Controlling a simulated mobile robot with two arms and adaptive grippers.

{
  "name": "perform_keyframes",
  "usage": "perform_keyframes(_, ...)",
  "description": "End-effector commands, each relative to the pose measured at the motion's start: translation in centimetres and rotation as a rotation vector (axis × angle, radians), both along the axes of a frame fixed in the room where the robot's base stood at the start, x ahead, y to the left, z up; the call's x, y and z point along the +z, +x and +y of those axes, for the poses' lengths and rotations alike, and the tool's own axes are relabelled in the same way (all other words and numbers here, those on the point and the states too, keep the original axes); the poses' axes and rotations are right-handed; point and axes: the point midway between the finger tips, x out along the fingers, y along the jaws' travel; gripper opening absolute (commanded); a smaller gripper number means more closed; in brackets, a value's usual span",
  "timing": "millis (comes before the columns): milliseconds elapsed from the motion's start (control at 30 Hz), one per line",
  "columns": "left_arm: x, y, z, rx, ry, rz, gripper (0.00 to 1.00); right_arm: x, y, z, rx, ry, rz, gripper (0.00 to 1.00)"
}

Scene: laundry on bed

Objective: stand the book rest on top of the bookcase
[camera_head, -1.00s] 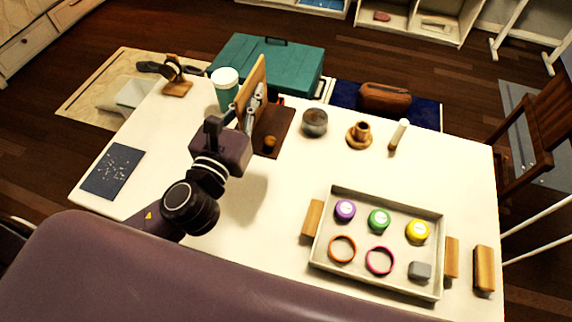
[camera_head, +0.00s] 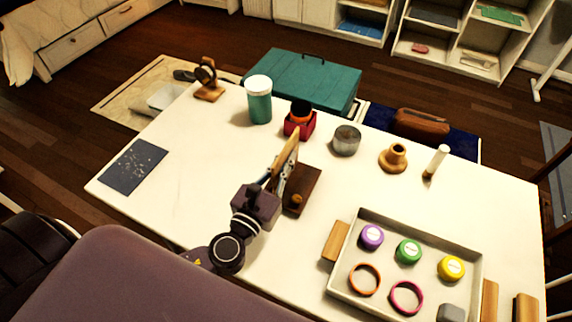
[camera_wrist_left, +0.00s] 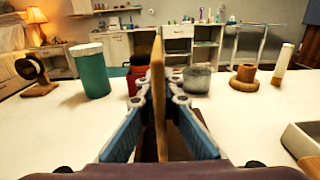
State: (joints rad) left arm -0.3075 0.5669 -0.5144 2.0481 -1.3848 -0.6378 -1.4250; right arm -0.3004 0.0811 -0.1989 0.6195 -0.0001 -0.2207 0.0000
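The book rest has a thin upright wooden board (camera_head: 287,155) and a dark brown base (camera_head: 309,186). It is near the middle of the white table; whether its base touches the tabletop I cannot tell. My left gripper (camera_head: 271,187) is shut on the board; in the left wrist view the board (camera_wrist_left: 158,85) stands between the two fingers (camera_wrist_left: 158,115). White shelf units with open compartments stand across the room, one at the back (camera_head: 374,42) and one at the back right (camera_head: 405,48); which is the bookcase I cannot tell. My right gripper is not in view.
The table (camera_head: 200,185) also holds a teal cup (camera_head: 258,102), a red jar (camera_head: 299,122), a grey tin (camera_head: 346,141), a wooden holder (camera_head: 394,158) and a tray (camera_head: 345,285) of small items. A teal case (camera_head: 300,80) and brown bag (camera_head: 422,124) lie beyond the table.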

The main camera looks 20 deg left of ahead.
Motion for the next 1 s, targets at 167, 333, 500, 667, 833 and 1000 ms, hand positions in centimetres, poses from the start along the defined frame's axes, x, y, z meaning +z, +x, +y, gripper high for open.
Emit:
perform_keyframes(167, -1.13, 0.05, -0.01, 0.000, 0.000, -0.004, 0.00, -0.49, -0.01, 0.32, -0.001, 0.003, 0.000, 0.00)
perform_keyframes(333, -1.03, 0.04, -0.01, 0.000, -0.001, -0.004, 0.00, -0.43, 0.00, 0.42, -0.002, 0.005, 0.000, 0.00)
perform_keyframes(500, -1.55, 0.04, 0.00, 0.001, -0.001, -0.003, 0.00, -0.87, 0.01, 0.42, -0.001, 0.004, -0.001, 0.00)
perform_keyframes(667, -1.48, 0.01, 0.00, 0.000, -0.001, -0.001, 0.23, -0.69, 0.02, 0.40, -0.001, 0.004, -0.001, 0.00)
perform_keyframes(833, -1.47, 0.00, 0.00, 0.000, 0.000, -0.001, 0.23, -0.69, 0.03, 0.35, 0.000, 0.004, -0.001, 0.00)
perform_keyframes(1000, -1.16, 0.01, 0.00, 0.000, 0.000, -0.001, 0.23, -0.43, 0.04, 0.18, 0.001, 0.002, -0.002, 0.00)
